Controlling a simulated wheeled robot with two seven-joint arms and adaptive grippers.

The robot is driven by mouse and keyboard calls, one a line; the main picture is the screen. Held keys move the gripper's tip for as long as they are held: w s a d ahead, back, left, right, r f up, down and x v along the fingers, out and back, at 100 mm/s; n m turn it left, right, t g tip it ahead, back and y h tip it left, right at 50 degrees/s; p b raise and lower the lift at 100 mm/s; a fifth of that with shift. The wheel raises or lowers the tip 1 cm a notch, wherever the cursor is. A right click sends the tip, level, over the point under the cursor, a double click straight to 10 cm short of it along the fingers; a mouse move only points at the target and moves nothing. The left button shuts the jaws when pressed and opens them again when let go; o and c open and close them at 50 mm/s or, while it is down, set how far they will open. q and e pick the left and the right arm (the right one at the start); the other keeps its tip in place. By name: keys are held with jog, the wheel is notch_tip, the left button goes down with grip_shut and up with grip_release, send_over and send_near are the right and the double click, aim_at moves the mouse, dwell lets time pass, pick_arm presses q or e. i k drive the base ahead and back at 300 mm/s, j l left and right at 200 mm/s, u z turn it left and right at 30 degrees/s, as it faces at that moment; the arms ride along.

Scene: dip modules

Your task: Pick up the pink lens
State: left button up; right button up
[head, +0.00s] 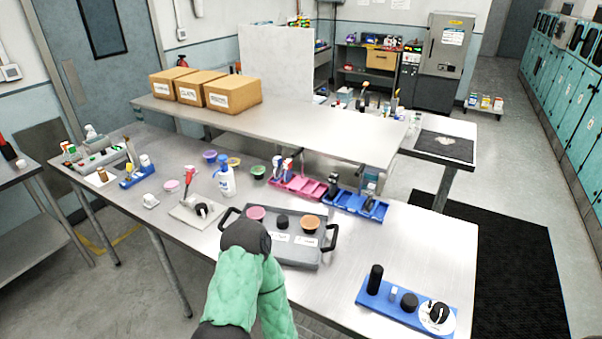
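A pink round lens-like piece (256,212) sits at the left end of a grey tray with two dark handles (297,258). Another pink round piece (171,185) lies on the table further left. I cannot tell which is the pink lens. One green-sleeved arm of mine, apparently the left, rises from the bottom edge. Its dark end (245,238) overlaps the tray's left front, just below the pink piece in the picture. The fingers are hidden, so I cannot tell if they are open or shut. My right gripper is not in view.
The tray also holds a black piece (282,222) and an orange one (309,224). A white-and-blue bottle (226,178) stands behind it. Purple (210,155) and green (258,171) round pieces lie behind. A blue block with black knobs (406,303) is at right. Table between is clear.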

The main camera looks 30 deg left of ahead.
aim_at(254, 213)
jog(key=u, duration=1.25)
